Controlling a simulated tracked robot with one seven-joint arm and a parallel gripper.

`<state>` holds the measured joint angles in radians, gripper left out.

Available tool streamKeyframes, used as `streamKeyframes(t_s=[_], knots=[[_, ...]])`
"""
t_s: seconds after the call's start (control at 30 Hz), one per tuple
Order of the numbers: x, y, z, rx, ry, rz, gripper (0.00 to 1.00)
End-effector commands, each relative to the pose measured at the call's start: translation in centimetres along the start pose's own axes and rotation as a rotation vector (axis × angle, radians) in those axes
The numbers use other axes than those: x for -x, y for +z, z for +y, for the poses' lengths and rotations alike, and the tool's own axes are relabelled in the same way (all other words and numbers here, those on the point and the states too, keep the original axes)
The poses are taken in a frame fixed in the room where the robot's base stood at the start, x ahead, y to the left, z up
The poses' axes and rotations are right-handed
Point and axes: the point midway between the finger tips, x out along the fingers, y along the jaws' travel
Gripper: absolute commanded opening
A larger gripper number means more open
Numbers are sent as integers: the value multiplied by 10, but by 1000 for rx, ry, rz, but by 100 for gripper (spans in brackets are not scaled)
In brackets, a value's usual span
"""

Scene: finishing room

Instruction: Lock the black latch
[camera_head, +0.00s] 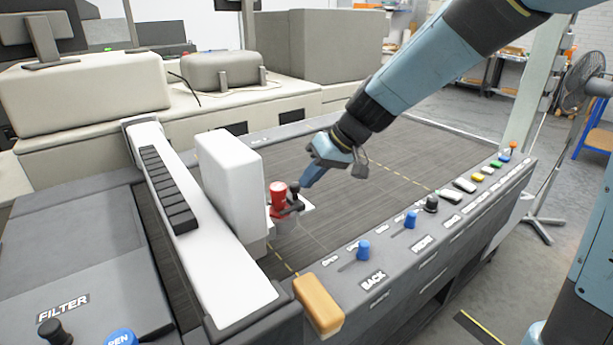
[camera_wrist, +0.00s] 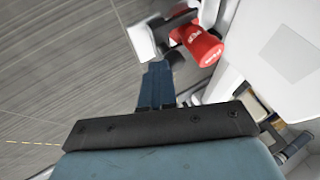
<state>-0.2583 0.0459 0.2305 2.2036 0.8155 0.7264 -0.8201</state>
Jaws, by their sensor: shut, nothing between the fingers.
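A small black latch (camera_head: 294,188) stands beside a red cylindrical part on a light bracket at the side of the upright white block. My gripper (camera_head: 308,182) reaches down from the upper right, its blue fingertips shut and empty, close to the latch's right side. In the wrist view the shut fingertips (camera_wrist: 158,70) point at the dark latch piece (camera_wrist: 170,52), very near it. I cannot tell whether they touch. The red part (camera_head: 278,196) also shows in the wrist view (camera_wrist: 202,46), just right of the fingertips, with lettering on it.
The white block (camera_head: 230,175) rises left of the latch. The dark flat bed (camera_head: 390,160) is clear. The front rail carries blue knobs (camera_head: 363,249), a black knob (camera_head: 431,203) and coloured buttons. A tan block (camera_head: 318,303) sits at the near corner.

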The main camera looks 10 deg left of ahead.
Motion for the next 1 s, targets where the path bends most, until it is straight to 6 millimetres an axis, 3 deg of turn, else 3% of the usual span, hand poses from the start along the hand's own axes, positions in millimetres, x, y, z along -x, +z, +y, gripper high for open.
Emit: streamKeyframes(t_s=[0.3, 0.57, 0.63, 1.0], knots=[[-1, -1, -4, 4, -7, -3, 0], [14, 2, 19, 2, -5, -1, 0], [20, 3, 29, 2, -4, -1, 0], [93, 2, 28, 5, -2, 2, 0]])
